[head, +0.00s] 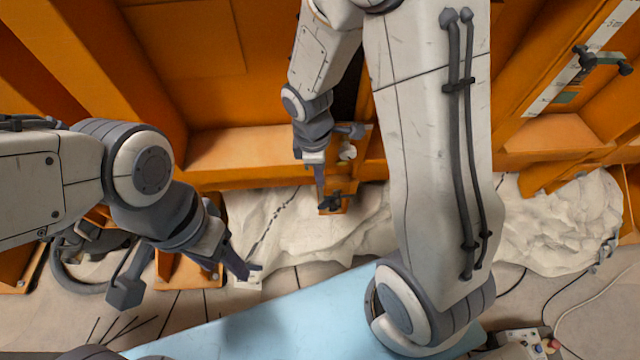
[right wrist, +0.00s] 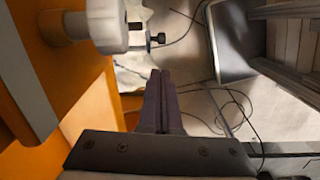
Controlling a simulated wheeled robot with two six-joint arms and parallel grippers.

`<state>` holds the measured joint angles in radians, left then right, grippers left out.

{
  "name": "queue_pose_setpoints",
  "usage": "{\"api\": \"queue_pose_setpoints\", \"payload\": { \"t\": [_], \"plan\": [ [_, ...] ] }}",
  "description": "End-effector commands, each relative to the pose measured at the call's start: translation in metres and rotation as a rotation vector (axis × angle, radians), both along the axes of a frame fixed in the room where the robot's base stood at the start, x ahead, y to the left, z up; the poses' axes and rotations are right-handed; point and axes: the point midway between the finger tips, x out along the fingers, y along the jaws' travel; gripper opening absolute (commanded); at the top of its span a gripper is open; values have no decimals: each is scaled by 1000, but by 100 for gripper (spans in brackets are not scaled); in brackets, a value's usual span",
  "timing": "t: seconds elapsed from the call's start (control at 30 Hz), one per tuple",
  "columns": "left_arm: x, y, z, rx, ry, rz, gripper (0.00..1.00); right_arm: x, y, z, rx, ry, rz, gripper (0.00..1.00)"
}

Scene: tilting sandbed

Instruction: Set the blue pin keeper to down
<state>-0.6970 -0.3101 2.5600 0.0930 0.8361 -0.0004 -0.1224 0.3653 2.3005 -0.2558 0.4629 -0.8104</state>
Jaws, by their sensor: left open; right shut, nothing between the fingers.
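I cannot pick out a blue pin keeper for certain in either view. My right gripper (head: 320,196) is shut and empty, pointing down in front of the orange frame; its closed fingers also show in the right wrist view (right wrist: 161,78). Beside it is a white knob (head: 347,152), large at upper left in the right wrist view (right wrist: 106,22). My left gripper (head: 250,272) is open and empty, low at the left, near a small pale plate (head: 246,284).
Orange walls and ribs (head: 230,150) enclose the back. Pale, lumpy sand-like material (head: 560,220) lies below them. A scale strip with a dark clamp (head: 598,60) and small teal patch is at upper right. Cables cross the floor, and a control box (head: 520,345) stands at lower right.

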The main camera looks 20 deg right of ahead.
Motion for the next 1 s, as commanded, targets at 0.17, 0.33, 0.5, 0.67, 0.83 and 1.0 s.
{"api": "queue_pose_setpoints", "payload": {
  "t": [0.17,0.33,0.5,0.67,0.83,1.0],
  "plan": [
    [0,0,1,0,0,0,57,-1,1,17,1,-1,0,0],
    [0,0,1,0,0,0,57,-1,1,20,0,0,1,0],
    [0,0,2,0,0,0,57,-7,12,28,8,-10,-23,0],
    [0,0,2,0,0,0,57,-47,59,65,61,-37,-160,0],
    [0,0,1,0,0,0,57,-117,103,99,144,-23,-350,0],
    [0,0,1,0,0,0,57,-168,120,114,194,17,-477,0]
  ]
}}
